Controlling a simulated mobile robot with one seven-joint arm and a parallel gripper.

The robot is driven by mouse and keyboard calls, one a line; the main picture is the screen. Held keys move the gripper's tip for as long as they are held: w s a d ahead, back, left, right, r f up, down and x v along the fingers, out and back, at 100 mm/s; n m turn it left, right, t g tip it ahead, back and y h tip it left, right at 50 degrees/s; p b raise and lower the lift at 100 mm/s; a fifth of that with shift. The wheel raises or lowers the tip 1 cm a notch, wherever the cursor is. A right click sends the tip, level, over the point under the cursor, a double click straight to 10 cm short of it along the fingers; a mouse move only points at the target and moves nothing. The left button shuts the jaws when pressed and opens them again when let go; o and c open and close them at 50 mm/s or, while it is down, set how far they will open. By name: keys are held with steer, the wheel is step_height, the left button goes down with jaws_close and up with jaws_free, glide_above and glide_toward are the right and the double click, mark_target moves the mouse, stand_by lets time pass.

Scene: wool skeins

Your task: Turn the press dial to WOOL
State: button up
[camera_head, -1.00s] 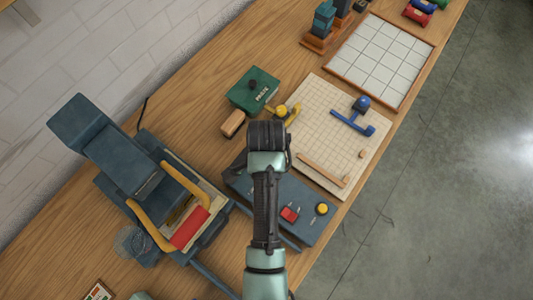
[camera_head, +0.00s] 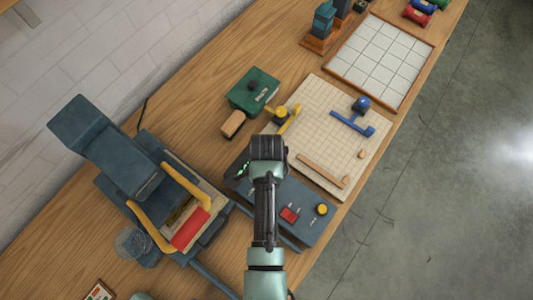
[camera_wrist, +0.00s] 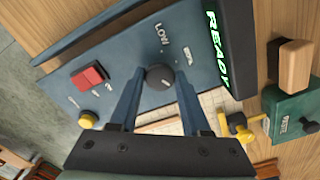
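The press control panel (camera_head: 290,190) is a blue-grey box on the table, in front of the press (camera_head: 130,160). In the wrist view its dark round dial (camera_wrist: 160,77) has a LOW label and another label too small to read. My gripper (camera_wrist: 158,84) points at the panel with its two fingers apart, one on each side of the dial. I see gaps between fingers and dial; contact cannot be told. In the head view my wrist hides the dial and fingertips. The panel's display (camera_wrist: 216,50) reads READY in green.
The panel also bears a red switch (camera_wrist: 89,77) and a yellow knob (camera_wrist: 88,118). A green box (camera_head: 253,92), a wooden block (camera_head: 233,124) and a gridded board (camera_head: 325,130) with yellow and blue clamps lie close by. Open floor is to the right.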

jaws_close()
steer(key=shift+n, duration=0.4)
steer(key=n+p, duration=0.2)
steer(key=n, duration=0.2)
steer(key=shift+r+n, duration=0.1)
steer(key=shift+n, duration=0.2)
steer(key=n+p, duration=0.2)
steer(key=n, duration=0.4)
steer(key=shift+n, duration=0.3)
steer(key=o, duration=0.8)
jaws_free()
